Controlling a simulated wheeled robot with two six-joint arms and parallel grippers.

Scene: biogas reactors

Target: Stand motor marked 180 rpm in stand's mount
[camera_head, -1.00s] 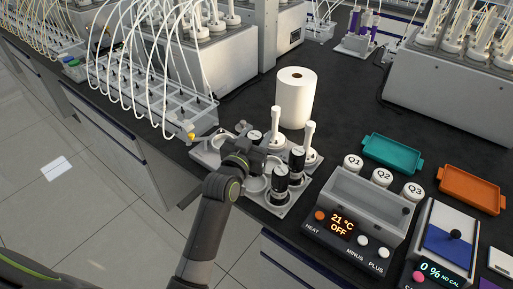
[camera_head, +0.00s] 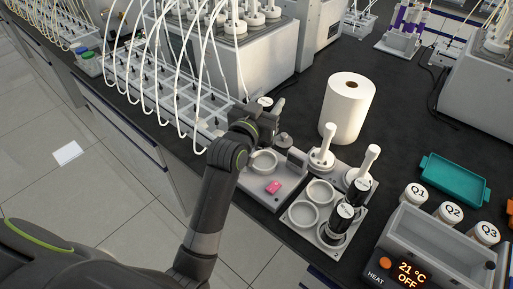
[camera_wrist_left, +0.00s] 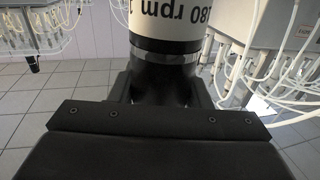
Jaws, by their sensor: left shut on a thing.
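My left gripper (camera_head: 268,120) is shut on the motor marked 180 rpm. The ring looks empty. My right gripper is not in view.
White-handled pieces (camera_head: 323,157) and a paper roll (camera_head: 347,108) stand behind. A tubing rack (camera_head: 170,95) is close on the left.

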